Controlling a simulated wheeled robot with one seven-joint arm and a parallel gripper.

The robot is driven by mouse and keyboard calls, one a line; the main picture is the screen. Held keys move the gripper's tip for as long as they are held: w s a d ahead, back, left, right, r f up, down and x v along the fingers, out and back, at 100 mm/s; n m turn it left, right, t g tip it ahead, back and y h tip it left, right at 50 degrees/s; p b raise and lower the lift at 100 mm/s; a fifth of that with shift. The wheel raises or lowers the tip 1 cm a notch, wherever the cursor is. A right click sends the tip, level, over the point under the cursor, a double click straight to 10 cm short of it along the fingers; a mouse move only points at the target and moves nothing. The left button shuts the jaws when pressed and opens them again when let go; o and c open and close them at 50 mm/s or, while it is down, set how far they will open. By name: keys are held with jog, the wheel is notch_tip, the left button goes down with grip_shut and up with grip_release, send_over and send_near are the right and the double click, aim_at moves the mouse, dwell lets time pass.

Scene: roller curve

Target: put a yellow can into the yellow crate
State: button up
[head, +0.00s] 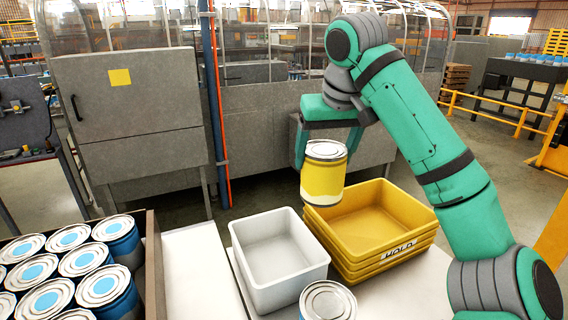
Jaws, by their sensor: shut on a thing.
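A yellow can (323,176) with a silver lid and a pale band hangs upright from my gripper (327,146). My gripper is shut on the can near its top, with a green finger on each side. The yellow crate (405,240) stands on a pale table and bears a "HOLD" label on its front. It looks like the top of a stack, and its visible inside is empty. The can is in front of the crate's left rear part in the picture, seemingly above it; the exact height is unclear.
An empty white bin (280,281) stands left of the yellow crate. Another lidded can (327,301) stands at the front edge, partly cut off. A box (153,258) at left holds several blue-topped cans (103,287). Grey machine cabinets (130,90) stand behind.

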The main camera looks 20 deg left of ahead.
jog(key=w+d+f+m, duration=0.2)
jog(key=w+d, duration=0.3)
jog(key=d, duration=0.2)
notch_tip(320, 180, down, 16)
jog(key=shift+d+r+h, duration=0.15)
jog(key=shift+r+h, duration=0.05)
jog(key=shift+h, duration=0.1)
dwell(0.7)
jog(key=o, duration=1.3)
